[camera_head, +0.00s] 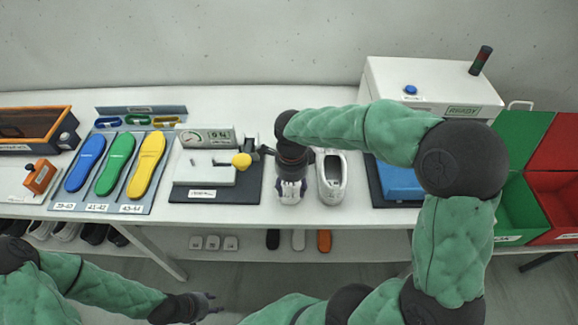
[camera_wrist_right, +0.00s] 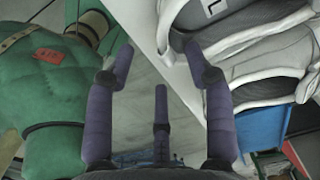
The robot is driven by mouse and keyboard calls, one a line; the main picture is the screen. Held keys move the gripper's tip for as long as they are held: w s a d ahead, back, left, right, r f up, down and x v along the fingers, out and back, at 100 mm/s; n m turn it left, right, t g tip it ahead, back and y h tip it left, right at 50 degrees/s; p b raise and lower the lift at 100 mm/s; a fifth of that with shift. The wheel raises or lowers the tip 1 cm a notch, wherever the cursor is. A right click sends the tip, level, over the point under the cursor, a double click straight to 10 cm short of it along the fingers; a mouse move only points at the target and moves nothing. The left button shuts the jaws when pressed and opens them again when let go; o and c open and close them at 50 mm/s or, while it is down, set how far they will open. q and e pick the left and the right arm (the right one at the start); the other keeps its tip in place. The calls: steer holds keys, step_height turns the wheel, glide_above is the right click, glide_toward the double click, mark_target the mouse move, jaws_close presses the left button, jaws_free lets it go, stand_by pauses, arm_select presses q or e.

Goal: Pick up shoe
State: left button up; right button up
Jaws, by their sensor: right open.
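Two white shoes stand side by side on the white table. The right shoe (camera_head: 331,187) shows almost whole in the head view. The left shoe (camera_head: 290,198) is mostly hidden under my right gripper (camera_head: 291,184). In the right wrist view, my right gripper (camera_wrist_right: 158,62) is open with nothing between its fingers.
Blue, green and yellow insoles (camera_head: 116,165) lie on a tray at left. A press-like device (camera_head: 205,175) is just left of the shoes. A blue item (camera_head: 400,182) sits on a dark mat to the right. A white box (camera_head: 425,88) and green and red bins (camera_head: 520,205) are further right.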

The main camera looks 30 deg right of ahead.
mark_target(289, 202)
steer(key=f, duration=0.2)
steer(key=f+b, duration=0.1)
steer(key=f, duration=0.1)
steer(key=w+f, duration=0.1)
steer(key=f, duration=0.1)
steer(key=shift+f+b, duration=0.1)
steer(key=shift+b, duration=0.3)
jaws_close()
